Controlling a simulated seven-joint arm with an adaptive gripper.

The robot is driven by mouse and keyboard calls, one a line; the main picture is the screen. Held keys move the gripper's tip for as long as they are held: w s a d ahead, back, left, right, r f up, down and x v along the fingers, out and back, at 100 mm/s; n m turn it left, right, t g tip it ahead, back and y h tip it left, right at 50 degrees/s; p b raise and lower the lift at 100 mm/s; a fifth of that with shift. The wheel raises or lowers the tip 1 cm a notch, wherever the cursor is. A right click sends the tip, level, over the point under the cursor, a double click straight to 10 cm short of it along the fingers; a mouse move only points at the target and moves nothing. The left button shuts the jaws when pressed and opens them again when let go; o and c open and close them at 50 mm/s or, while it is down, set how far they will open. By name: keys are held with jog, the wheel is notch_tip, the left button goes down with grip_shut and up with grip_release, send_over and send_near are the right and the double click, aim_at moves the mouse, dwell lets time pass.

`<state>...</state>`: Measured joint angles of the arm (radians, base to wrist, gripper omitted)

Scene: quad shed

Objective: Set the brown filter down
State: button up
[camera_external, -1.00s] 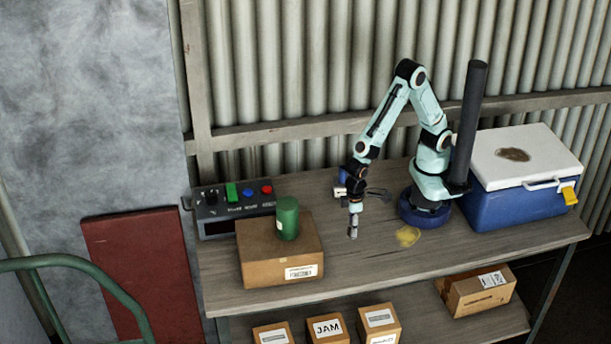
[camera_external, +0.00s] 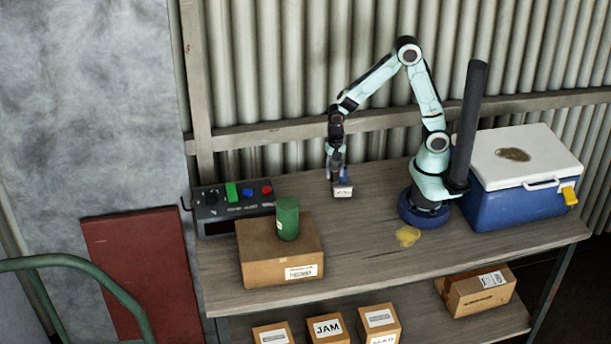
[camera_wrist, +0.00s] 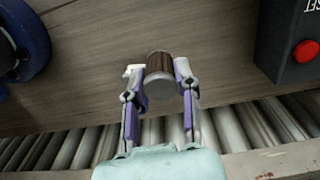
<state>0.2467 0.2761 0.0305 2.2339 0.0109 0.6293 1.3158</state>
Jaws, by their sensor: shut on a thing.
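The brown filter (camera_wrist: 159,62) is a short ribbed brown cylinder with a pale grey end cap, seen in the wrist view. My gripper (camera_wrist: 158,74) is shut on it, with one finger on each side. In the external view my gripper (camera_external: 342,190) is low over the back middle of the wooden bench, right of the control box.
A cardboard box (camera_external: 265,270) carrying a green canister (camera_external: 288,218) stands at the bench's front left. The control box (camera_external: 235,205) stands behind it. A blue cooler (camera_external: 510,200) and a dark post (camera_external: 470,120) are at right. The bench middle is clear around a yellow stain (camera_external: 408,236).

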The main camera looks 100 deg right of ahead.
jog(key=s+d+m, duration=0.1)
jog(key=d+m, duration=0.2)
jog(key=d, duration=0.4)
send_over(292, 191)
jog(key=f, duration=0.5)
jog(key=s+f, duration=0.1)
jog(key=f, duration=0.2)
jog(key=shift+a, duration=0.2)
jog(key=shift+w+d+f, duration=0.1)
jog(key=shift+w+f, duration=0.2)
jog(key=shift+w+d+f, duration=0.1)
jog(key=shift+w+f, duration=0.05)
jog(key=shift+f, duration=0.8)
jog(key=shift+w+d+f, duration=0.1)
jog(key=shift+f, duration=0.8)
jog(key=shift+a+f, duration=0.1)
jog(key=shift+f, duration=0.05)
jog(key=o, duration=0.9)
